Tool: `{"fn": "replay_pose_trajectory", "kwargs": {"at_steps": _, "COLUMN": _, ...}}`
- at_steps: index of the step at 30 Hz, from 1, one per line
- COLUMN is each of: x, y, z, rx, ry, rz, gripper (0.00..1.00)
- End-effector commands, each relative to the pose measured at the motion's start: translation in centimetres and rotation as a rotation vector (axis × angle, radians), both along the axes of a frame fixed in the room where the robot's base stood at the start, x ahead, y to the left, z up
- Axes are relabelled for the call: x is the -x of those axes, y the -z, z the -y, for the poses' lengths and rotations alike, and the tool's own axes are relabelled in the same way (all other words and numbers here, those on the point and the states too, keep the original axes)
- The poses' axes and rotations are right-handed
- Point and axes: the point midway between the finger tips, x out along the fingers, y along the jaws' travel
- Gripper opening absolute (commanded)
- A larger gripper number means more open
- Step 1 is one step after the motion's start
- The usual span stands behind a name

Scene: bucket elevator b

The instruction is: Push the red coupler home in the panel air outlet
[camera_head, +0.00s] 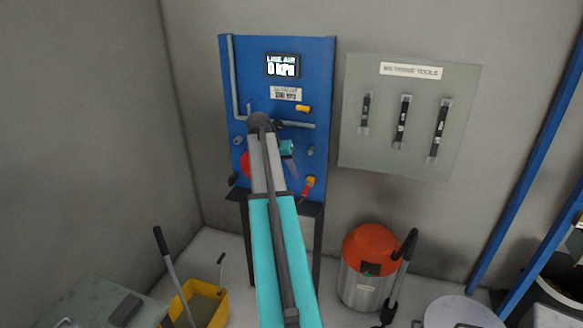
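The blue air panel (318,72) stands against the back wall. Its display (283,66) appears to read line air 0 kPa. A small red and yellow fitting (309,183) sits low on the panel's right side with a red piece trailing down; it may be the red coupler, but it is too small to tell whether it is seated. My arm reaches up across the panel's middle. My gripper (290,160) appears as a small teal and grey shape behind the arm's end, just above and left of that fitting. Its fingers are too small and partly hidden to read. The air outlet cannot be made out.
A yellow handle (302,108) and grey pipes are on the panel. A red round part (245,165) is partly hidden by my arm. A grey tool board (410,150) hangs at right. A red-topped vacuum (370,250) and yellow bucket (207,305) stand below.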

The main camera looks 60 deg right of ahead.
Motion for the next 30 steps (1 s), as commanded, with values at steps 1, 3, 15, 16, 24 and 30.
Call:
{"fn": "replay_pose_trajectory", "kwargs": {"at_steps": 1, "x": 0.4, "y": -1.1, "z": 0.8, "rx": 0.01, "ry": 0.015, "rz": 0.006, "gripper": 0.37}}
{"fn": "replay_pose_trajectory", "kwargs": {"at_steps": 3, "x": 0.8, "y": -1.8, "z": 1.3, "rx": 0.017, "ry": 0.028, "rz": 0.01, "gripper": 0.37}}
{"fn": "replay_pose_trajectory", "kwargs": {"at_steps": 15, "x": 1.2, "y": -2.3, "z": 1.6, "rx": 0.023, "ry": 0.037, "rz": 0.012, "gripper": 0.37}}
{"fn": "replay_pose_trajectory", "kwargs": {"at_steps": 16, "x": 1.2, "y": -2.3, "z": 1.7, "rx": 0.023, "ry": 0.037, "rz": 0.012, "gripper": 0.37}}
{"fn": "replay_pose_trajectory", "kwargs": {"at_steps": 24, "x": 1.4, "y": -1.5, "z": 2.1, "rx": 0.021, "ry": 0.038, "rz": 0.011, "gripper": 0.37}}
{"fn": "replay_pose_trajectory", "kwargs": {"at_steps": 30, "x": 1.7, "y": 0.1, "z": 2.9, "rx": 0.021, "ry": 0.039, "rz": 0.011, "gripper": 0.37}}
